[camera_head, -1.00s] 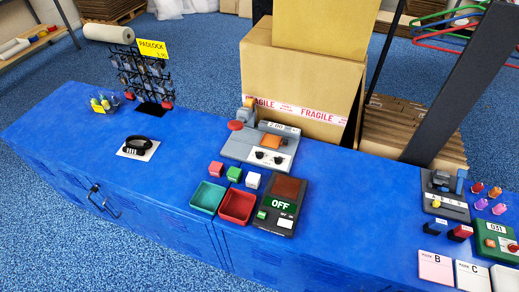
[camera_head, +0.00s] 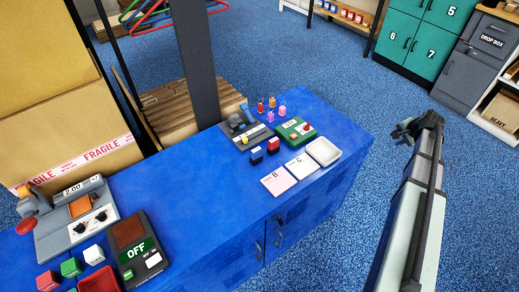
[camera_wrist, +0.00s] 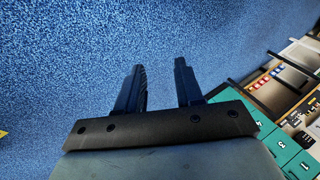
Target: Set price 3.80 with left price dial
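The grey price machine (camera_head: 62,240) stands on the blue counter at the left in the head view. Its small display (camera_head: 72,189) appears to read 2.00. Two dark dials sit on its white front panel: the left price dial (camera_head: 80,228) and the right dial (camera_head: 101,216). My gripper (camera_head: 408,128) is at the right in the head view, beyond the counter's right end and far from the machine. In the wrist view its two fingers (camera_wrist: 161,85) are apart with nothing between them, over blue carpet.
A dark device marked OFF (camera_head: 135,245) sits right of the machine, with small cubes and a red tray (camera_head: 99,281) in front. Cards B (camera_head: 277,181) and C (camera_head: 302,166), a white tray (camera_head: 323,152) and a green device (camera_head: 296,131) occupy the right end. The counter's middle is clear.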

